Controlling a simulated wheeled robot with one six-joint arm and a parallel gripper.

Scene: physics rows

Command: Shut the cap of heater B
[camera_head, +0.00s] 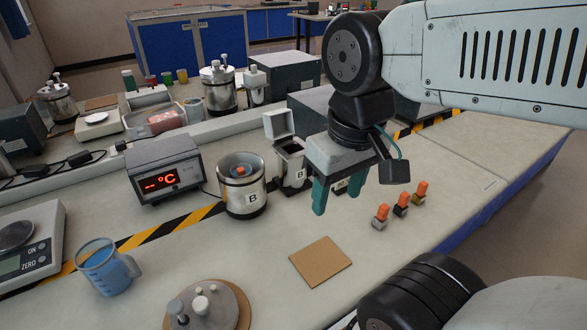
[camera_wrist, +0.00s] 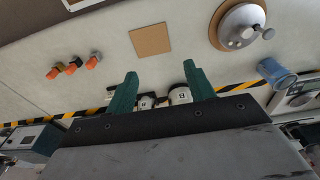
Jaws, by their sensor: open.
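Heater B, a small square unit with a B label (camera_head: 291,172), stands on the bench right of the steel pot. Its pale hinged cap (camera_head: 279,123) is raised, standing open above the dark top opening. My gripper (camera_head: 338,196) is open and empty, with teal fingers pointing down, just right of heater B and apart from the cap. In the wrist view my gripper (camera_wrist: 160,69) frames two B-labelled things low between its fingers: the pot (camera_wrist: 180,96) and a smaller one (camera_wrist: 147,102), likely the heater. Both are partly hidden by my gripper; the cap is not clear there.
The steel pot marked B (camera_head: 243,200) is open, with an orange-topped piece inside. A temperature display (camera_head: 165,170) stands left of it. A cork square (camera_head: 320,262), a knobbed round lid (camera_head: 208,305), a blue beaker (camera_head: 105,268) and three orange-topped blocks (camera_head: 401,205) are in front.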

